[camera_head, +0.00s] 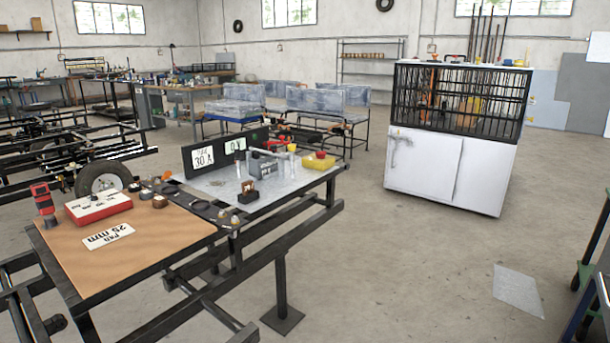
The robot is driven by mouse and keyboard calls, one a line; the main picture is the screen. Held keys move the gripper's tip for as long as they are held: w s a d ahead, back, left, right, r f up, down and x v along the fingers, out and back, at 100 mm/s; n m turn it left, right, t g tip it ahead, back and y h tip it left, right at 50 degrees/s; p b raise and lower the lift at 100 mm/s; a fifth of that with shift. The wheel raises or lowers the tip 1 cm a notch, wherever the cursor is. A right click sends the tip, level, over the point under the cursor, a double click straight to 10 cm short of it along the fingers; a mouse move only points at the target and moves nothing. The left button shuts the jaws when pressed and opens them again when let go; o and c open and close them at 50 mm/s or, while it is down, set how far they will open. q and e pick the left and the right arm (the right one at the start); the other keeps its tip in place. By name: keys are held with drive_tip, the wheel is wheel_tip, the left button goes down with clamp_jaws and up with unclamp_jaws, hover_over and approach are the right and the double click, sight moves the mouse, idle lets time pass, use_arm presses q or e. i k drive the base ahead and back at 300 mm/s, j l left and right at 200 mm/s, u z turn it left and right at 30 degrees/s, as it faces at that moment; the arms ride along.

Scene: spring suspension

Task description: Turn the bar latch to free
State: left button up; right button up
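A white cabinet (425,173) with a black barred cage (458,98) on top stands on the floor at right of centre. A pale bar-like fitting (402,146) sits on the upper left of its left door; it looks like a latch or handle. It is too small for me to tell how it is set. The cabinet's two doors look closed. Neither of my grippers is in view.
A pale sheet (518,290) lies on the floor. The floor (400,265) between bench and cabinet is clear.

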sight(292, 147)
drive_tip(key=i+l+u, duration=0.3)
drive_tip(key=l, duration=0.3)
drive_tip(key=i+l, duration=0.35)
drive_tip(key=i, duration=0.15)
drive_tip(key=i+l, duration=0.4)
drive_tip(key=i+z, duration=0.05)
